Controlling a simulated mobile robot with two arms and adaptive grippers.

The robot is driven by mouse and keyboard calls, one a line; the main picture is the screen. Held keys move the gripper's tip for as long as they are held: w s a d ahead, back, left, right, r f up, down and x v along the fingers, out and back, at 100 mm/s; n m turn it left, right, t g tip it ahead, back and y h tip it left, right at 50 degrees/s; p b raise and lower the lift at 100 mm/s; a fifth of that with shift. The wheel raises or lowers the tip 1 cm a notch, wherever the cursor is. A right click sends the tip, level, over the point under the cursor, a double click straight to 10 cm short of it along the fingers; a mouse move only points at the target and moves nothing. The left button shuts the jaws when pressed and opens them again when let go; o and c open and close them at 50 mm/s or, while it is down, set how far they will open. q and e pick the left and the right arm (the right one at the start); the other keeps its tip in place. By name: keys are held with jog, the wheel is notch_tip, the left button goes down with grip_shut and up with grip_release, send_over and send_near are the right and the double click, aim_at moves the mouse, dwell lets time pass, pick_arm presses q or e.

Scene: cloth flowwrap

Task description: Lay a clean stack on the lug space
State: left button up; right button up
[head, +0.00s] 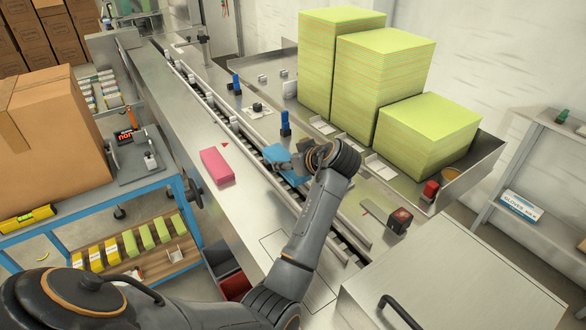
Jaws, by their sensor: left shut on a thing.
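A blue cloth stack (275,153) is at the lug conveyor (236,122), partly hidden by my left gripper (296,163). My left gripper is shut on this blue stack. I cannot tell whether the stack rests on the lugs or is just above them. A pink cloth stack (216,167) lies on the steel deck left of the conveyor. Three yellow-green cloth stacks (385,68) of different heights stand on the steel table at the right. My right gripper is not in view.
Blue sensor posts (285,124) stand along the conveyor. A red-and-black box (399,220) and a red button (430,190) sit right of it. A cardboard box (52,130) stands on a blue-framed bench at the left.

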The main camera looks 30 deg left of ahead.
pick_arm(q)
jog(key=shift+w+d+f, duration=0.1)
jog(key=shift+w+f, duration=0.15)
jog(key=shift+w+d+f, duration=0.1)
jog(key=shift+w+f, duration=0.1)
jog(key=shift+f, duration=0.05)
notch_tip(320, 180, down, 2)
jog(key=shift+f+p, duration=0.1)
jog(key=shift+p, duration=0.75)
jog(key=shift+f, duration=0.55)
jog(key=shift+f+b, duration=0.5)
jog(key=shift+f, duration=0.15)
jog(key=o, duration=0.9)
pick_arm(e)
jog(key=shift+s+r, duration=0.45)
pick_arm(q)
jog(key=shift+r, duration=0.15)
